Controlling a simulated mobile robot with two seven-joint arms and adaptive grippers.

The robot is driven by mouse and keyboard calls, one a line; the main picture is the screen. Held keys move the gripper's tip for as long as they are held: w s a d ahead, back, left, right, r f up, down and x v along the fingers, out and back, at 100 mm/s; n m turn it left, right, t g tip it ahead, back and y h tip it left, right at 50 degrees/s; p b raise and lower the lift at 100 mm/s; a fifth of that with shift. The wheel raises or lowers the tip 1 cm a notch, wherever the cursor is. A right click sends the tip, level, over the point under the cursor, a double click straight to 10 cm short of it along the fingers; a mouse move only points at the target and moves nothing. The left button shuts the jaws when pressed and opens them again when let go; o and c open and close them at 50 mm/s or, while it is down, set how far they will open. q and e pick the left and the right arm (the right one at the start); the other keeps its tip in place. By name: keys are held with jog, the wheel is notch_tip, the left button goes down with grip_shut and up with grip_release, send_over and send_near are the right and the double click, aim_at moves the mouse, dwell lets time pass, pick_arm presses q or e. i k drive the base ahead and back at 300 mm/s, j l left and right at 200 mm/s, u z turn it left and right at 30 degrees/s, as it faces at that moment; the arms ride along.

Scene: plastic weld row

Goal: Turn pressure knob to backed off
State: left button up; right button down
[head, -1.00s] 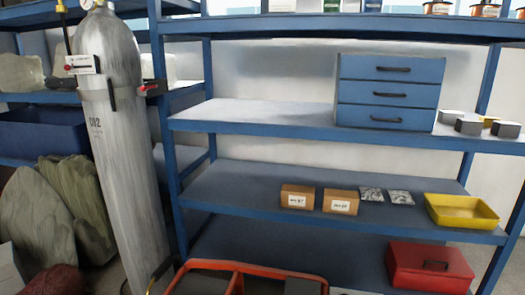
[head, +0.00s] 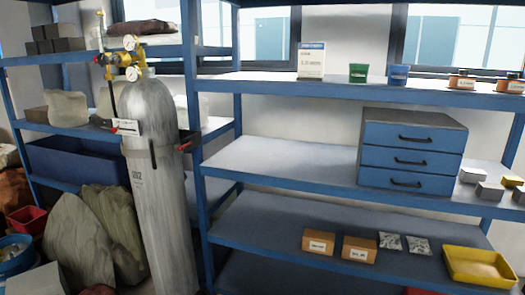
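A grey CO2 cylinder (head: 160,200) stands upright at the left in the head view, strapped beside the blue shelf post. On its top sits a brass regulator (head: 125,60) with two round white gauges (head: 131,42) and (head: 132,73). The pressure knob cannot be told apart clearly from the other regulator parts at this size. A white tag (head: 125,126) hangs near the cylinder's shoulder. Neither of my grippers shows in the head view.
Blue shelving (head: 280,160) fills the middle and right. It holds a blue drawer unit (head: 411,150), cardboard boxes (head: 318,242), a yellow tray (head: 478,267) and small pots. Sacks (head: 80,240) and a red bin (head: 28,219) stand on the floor left of the cylinder.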

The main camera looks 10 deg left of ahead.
aim_at(103, 60)
jog(key=i+j, duration=0.2)
jog(key=j, duration=0.15)
jog(key=i+j+z, duration=0.1)
jog(key=i+j, duration=0.25)
jog(key=j, duration=0.3)
jog(key=z, duration=0.05)
